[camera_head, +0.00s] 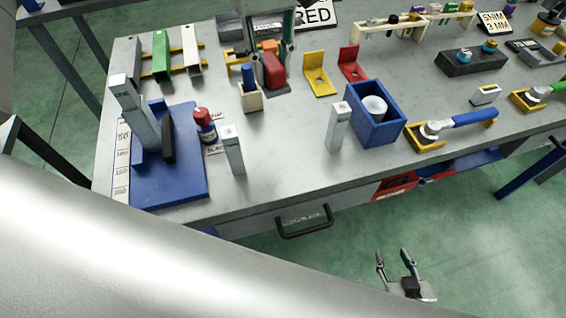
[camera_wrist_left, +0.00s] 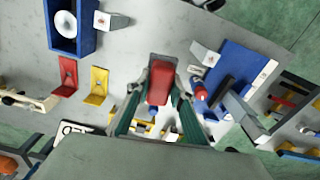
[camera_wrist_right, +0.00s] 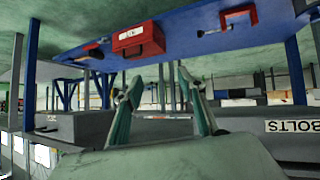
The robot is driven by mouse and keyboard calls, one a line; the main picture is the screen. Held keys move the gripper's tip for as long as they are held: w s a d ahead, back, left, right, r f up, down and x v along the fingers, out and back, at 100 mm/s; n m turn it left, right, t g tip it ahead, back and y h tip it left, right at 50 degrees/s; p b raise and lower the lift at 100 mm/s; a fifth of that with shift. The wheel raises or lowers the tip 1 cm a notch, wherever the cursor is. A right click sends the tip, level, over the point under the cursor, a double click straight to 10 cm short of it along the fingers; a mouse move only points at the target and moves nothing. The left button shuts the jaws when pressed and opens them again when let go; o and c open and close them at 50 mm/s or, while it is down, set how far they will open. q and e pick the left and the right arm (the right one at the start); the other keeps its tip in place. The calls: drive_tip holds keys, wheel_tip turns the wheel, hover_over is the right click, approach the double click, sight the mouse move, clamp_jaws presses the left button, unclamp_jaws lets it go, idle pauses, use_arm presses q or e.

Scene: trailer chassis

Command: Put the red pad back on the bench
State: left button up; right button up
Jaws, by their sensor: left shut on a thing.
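The red pad (camera_head: 273,70) is a small rounded block at the back middle of the grey bench (camera_head: 290,140). My left gripper (camera_head: 272,78) reaches down over it with its fingers on either side. In the left wrist view the red pad (camera_wrist_left: 159,84) sits between the two fingertips, and the gripper is shut on it. The pad is low over the bench; I cannot tell whether it touches. My right gripper (camera_head: 396,260) is open and empty, below and in front of the bench edge. In the right wrist view its fingers (camera_wrist_right: 160,75) stand apart.
A small cream holder with a blue piece (camera_head: 250,97) stands just left of the pad. Yellow (camera_head: 318,82) and red (camera_head: 352,65) brackets stand to the right. A blue bin (camera_head: 375,125), grey posts and a blue plate (camera_head: 180,185) are nearer the front. The bench middle is clear.

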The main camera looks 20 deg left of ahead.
use_arm(q)
drive_tip(key=s+d+r+n+b, duration=0.2)
drive_tip(key=s+d+n, duration=0.1)
wheel_tip(320, 180, down, 14)
drive_tip(key=shift+w+f+b, duration=0.15)
drive_tip(key=shift+f+b, duration=0.1)
drive_tip(key=shift+b, duration=0.1)
drive_tip(key=shift+f, duration=2.55)
use_arm(e)
drive_tip(key=shift+s+a+f, duration=0.1)
drive_tip(key=shift+a+f, duration=0.1)
drive_tip(key=shift+f, duration=0.55)
drive_tip(key=shift+a+f, duration=0.2)
drive_tip(key=shift+f, duration=0.55)
use_arm(q)
drive_tip(key=shift+f, duration=0.1)
use_arm(e)
drive_tip(key=shift+f, duration=0.1)
use_arm(q)
drive_tip(key=shift+f, duration=0.1)
drive_tip(key=o, duration=1.1)
drive_tip(key=shift+c, duration=0.2)
